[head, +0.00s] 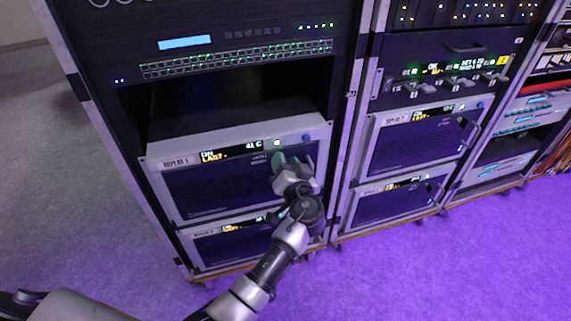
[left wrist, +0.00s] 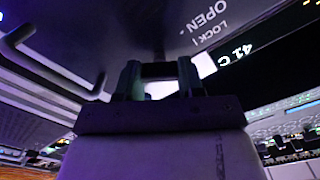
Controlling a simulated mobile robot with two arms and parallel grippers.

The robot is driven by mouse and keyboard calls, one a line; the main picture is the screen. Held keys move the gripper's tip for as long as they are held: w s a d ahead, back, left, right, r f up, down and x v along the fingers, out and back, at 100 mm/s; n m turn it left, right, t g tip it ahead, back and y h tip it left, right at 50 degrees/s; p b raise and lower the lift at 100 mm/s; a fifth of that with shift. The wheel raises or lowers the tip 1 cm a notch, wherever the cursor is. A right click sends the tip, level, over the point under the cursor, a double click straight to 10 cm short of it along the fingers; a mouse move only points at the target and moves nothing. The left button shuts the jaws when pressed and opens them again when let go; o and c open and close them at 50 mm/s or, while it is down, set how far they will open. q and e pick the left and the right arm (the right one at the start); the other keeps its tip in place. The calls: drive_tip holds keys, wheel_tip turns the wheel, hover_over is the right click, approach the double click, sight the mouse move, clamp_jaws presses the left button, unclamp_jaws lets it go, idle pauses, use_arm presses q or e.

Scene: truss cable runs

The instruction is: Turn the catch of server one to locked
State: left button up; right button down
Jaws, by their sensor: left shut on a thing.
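Server one is the unit labelled REPLAY 1 (head: 215,187), with a pale frame, a dark front and a lit display, in the left rack. My left gripper (head: 283,163) is at the upper right of its front, below the display. In the left wrist view the left gripper (left wrist: 159,78) is shut on a small dark piece, the catch (left wrist: 158,70), close to the panel. The lettering OPEN and LOCK (left wrist: 209,22) stands beside the fingers. The fingers hide much of the catch, so I cannot tell its exact angle. My right gripper is not in view.
A bar handle (left wrist: 50,62) stands out from the panel in the left wrist view. A second, lower unit (head: 232,243) sits under server one, and an open bay (head: 235,105) lies above it. REPLAY 2 (head: 415,145) is in the rack to the right. The purple floor in front is clear.

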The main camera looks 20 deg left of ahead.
use_arm(q)
drive_tip(key=m, duration=0.3)
drive_tip(key=m+p, duration=0.1)
drive_tip(key=m, duration=0.1)
drive_tip(key=shift+m, duration=0.4)
drive_tip(key=m+p, duration=0.1)
drive_tip(key=m, duration=0.3)
drive_tip(key=shift+p, duration=0.4)
drive_tip(key=shift+d+f+m, duration=0.1)
drive_tip(key=shift+m, duration=0.7)
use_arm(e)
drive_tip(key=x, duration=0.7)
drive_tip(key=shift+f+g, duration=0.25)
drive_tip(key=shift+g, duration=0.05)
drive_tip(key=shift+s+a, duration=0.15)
use_arm(q)
drive_tip(key=o, duration=0.9)
